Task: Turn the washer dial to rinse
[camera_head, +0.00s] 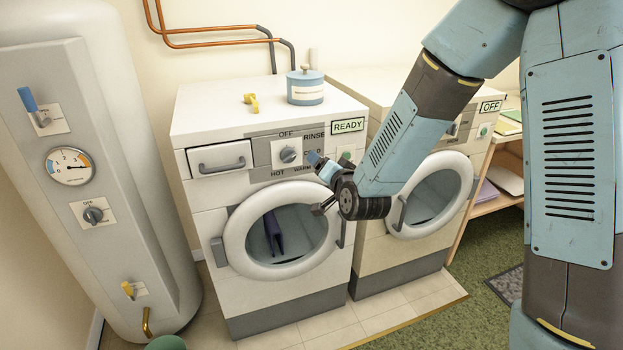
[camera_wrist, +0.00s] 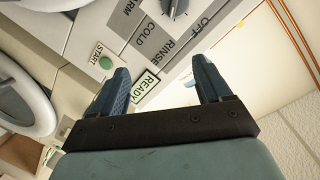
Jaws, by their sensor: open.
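The washer (camera_head: 270,220) is the white left machine with a READY sign. Its round grey dial (camera_head: 288,154) sits on a grey panel, ringed by OFF, RINSE, COLD, WARM and HOT labels. The RINSE label (camera_head: 314,135) is at the dial's upper right. The dial (camera_wrist: 174,8) is cut off at the top of the wrist view, and its setting is hard to read. My gripper (camera_head: 319,164) is open and empty, just right of the dial and apart from it. In the wrist view, its blue fingers (camera_wrist: 160,72) spread below the dial, near the RINSE and READY labels.
A second machine (camera_head: 415,210) with an OFF sign stands to the right, partly behind my arm. A blue canister (camera_head: 306,88) and a yellow object (camera_head: 252,103) are on the washer top. A tall boiler (camera_head: 85,190) stands at left. A green START button (camera_wrist: 106,63) is near my fingers.

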